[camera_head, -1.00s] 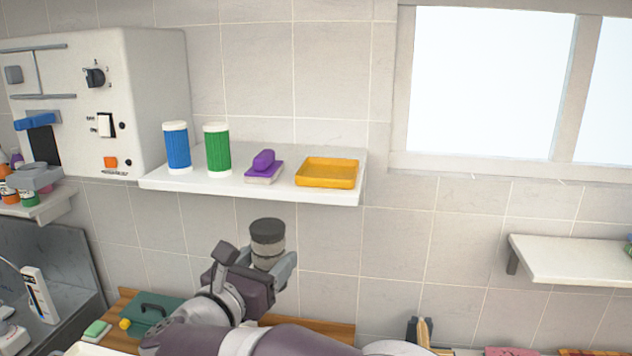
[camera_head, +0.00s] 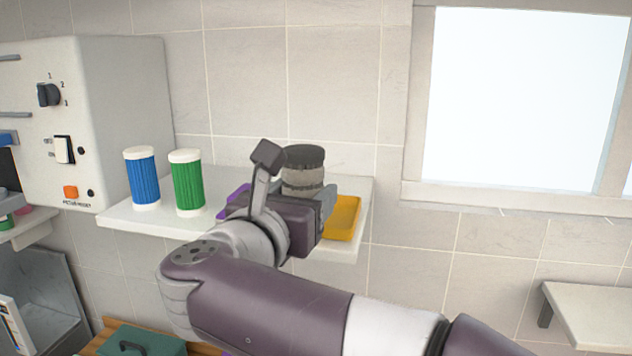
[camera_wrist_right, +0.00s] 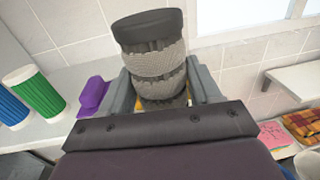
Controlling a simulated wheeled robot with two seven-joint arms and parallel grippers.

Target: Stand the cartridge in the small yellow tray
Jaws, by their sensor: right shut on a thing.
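The cartridge (camera_head: 304,170) is a grey, ribbed cylinder with a dark cap. My right gripper (camera_head: 308,196) is shut on it and holds it upright in front of the wall shelf. In the right wrist view the cartridge (camera_wrist_right: 152,62) stands between the two fingers (camera_wrist_right: 165,95). The small yellow tray (camera_head: 344,218) sits at the right end of the shelf. It is partly hidden behind my right gripper in the head view. In the right wrist view only slivers of yellow show by the fingers. My left gripper is out of view.
A blue cartridge (camera_head: 142,178) and a green cartridge (camera_head: 187,183) stand on the white shelf (camera_head: 135,217). A purple object (camera_head: 232,197), partly hidden, sits between them and the tray. A white machine (camera_head: 105,120) is at the left. Another shelf (camera_head: 598,315) is at the lower right.

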